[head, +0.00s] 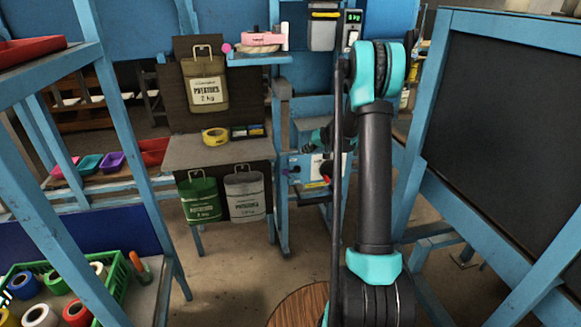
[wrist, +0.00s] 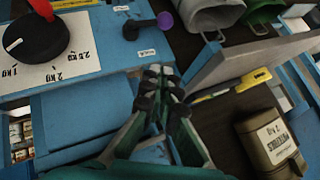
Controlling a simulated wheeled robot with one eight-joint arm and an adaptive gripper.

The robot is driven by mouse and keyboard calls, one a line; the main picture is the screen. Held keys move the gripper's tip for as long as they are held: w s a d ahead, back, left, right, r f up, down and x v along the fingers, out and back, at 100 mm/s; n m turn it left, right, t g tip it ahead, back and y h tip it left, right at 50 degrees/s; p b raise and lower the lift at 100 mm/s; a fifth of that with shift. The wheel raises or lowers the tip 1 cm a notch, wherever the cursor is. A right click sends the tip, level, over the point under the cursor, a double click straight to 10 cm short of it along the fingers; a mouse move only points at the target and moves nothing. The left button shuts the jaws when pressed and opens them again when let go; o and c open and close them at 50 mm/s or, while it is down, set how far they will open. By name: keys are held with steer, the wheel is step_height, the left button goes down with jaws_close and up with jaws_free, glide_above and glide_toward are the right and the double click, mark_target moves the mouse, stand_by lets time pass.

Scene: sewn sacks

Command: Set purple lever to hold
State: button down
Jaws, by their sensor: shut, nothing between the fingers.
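The purple lever (wrist: 164,20) shows in the wrist view as a purple knob on a short dark arm, on a blue panel. Its arm runs left from the knob to a dark pivot. One small white label (wrist: 147,53) lies below the lever and another (wrist: 121,8) above left; their print is too small to read. My gripper (wrist: 160,74) is shut and empty, below the lever in the picture and apart from it. In the head view the lever's purple knob (head: 285,172) is tiny, left of the dial; my arm partly hides the panel.
A grey shelf edge (wrist: 235,62) and a potato sack (wrist: 270,140) are to the right. Green and grey sacks (head: 245,194) hang beside the panel.

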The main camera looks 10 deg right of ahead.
steer(key=x, duration=1)
steer(key=f, duration=0.1)
steer(key=a+f, duration=0.1)
steer(key=shift+s+a+f, duration=0.25)
steer(key=shift+s+f, duration=0.1)
steer(key=shift+f, duration=0.05)
steer(key=shift+s+a+f, duration=0.1)
steer(key=shift+a+f, duration=0.1)
steer(key=shift+f, duration=0.15)
steer(key=shift+a+f+h, duration=0.15)
steer(key=shift+h, duration=0.15)
